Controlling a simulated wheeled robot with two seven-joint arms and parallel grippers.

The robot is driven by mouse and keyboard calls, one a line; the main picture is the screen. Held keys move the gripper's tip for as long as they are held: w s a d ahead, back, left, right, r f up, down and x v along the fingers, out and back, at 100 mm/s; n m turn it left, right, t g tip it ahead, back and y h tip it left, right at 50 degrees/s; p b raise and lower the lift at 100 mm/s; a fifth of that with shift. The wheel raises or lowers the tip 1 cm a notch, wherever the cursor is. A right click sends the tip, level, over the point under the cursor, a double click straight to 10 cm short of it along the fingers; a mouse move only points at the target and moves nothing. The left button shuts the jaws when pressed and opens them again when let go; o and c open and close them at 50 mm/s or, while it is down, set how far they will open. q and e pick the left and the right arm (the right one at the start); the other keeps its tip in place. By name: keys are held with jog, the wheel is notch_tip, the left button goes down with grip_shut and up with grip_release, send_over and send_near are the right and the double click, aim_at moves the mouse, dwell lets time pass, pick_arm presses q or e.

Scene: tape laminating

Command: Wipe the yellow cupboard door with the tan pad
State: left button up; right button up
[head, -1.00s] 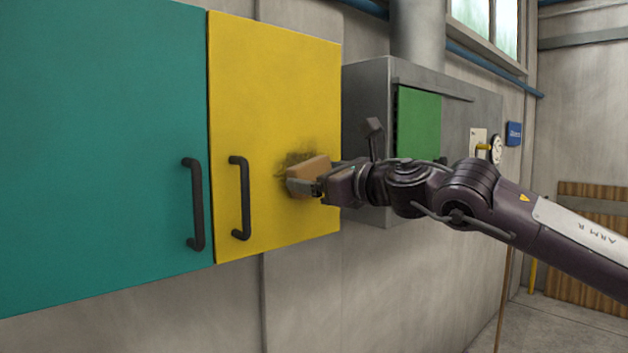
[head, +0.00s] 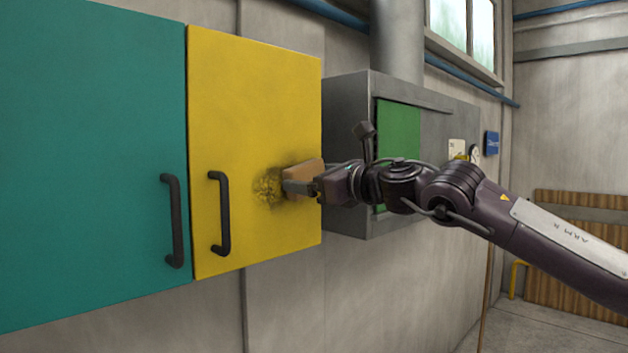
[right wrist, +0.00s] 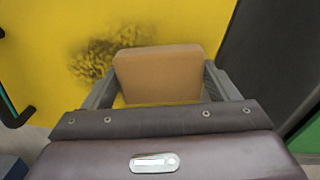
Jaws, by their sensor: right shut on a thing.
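The yellow cupboard door (head: 250,120) is shut, with a dark vertical handle (head: 220,213) near its left edge. A dark smudge (head: 268,187) marks the door right of the handle; it also shows in the right wrist view (right wrist: 92,60), left of the pad. My right gripper (head: 300,186) is shut on the tan pad (head: 306,172), at the right part of the door. In the right wrist view the tan pad (right wrist: 158,75) sits between the two fingers, its far side toward the door. Whether it touches the door is hard to tell. My left gripper is out of view.
A teal cupboard door (head: 90,150) with a dark handle (head: 173,220) adjoins on the left. A grey metal box (head: 348,140) with a green panel (head: 398,135) sticks out to the right, close behind my right arm.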

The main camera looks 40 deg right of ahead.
aim_at(301, 168)
jog(key=shift+s+a+p, duration=0.15)
jog(key=shift+a+p, duration=0.25)
jog(key=shift+a, duration=1.55)
jog(key=shift+s+a+p, duration=0.15)
jog(key=shift+a+p, duration=0.25)
jog(key=shift+a, duration=1.55)
jog(key=shift+s+a+p, duration=0.1)
jog(key=shift+a+p, duration=0.3)
jog(key=shift+a, duration=1.5)
jog(key=shift+d+r+p, duration=0.2)
jog(key=shift+r+p, duration=0.65)
jog(key=shift+r, duration=0.1)
jog(key=shift+d+f+b, duration=0.1)
jog(key=shift+d+b, duration=0.95)
jog(key=shift+d, duration=0.9)
jog(key=shift+d+b, duration=0.4)
jog(key=shift+d, duration=0.25)
jog(key=shift+w+d+b, duration=0.15)
jog(key=shift+d+b, duration=0.1)
jog(key=shift+d, duration=0.65)
jog(key=shift+w+d+b, duration=0.15)
jog(key=shift+d+b, duration=0.05)
jog(key=shift+d, duration=0.7)
jog(key=shift+w+d, duration=0.1)
jog(key=shift+d, duration=1.15)
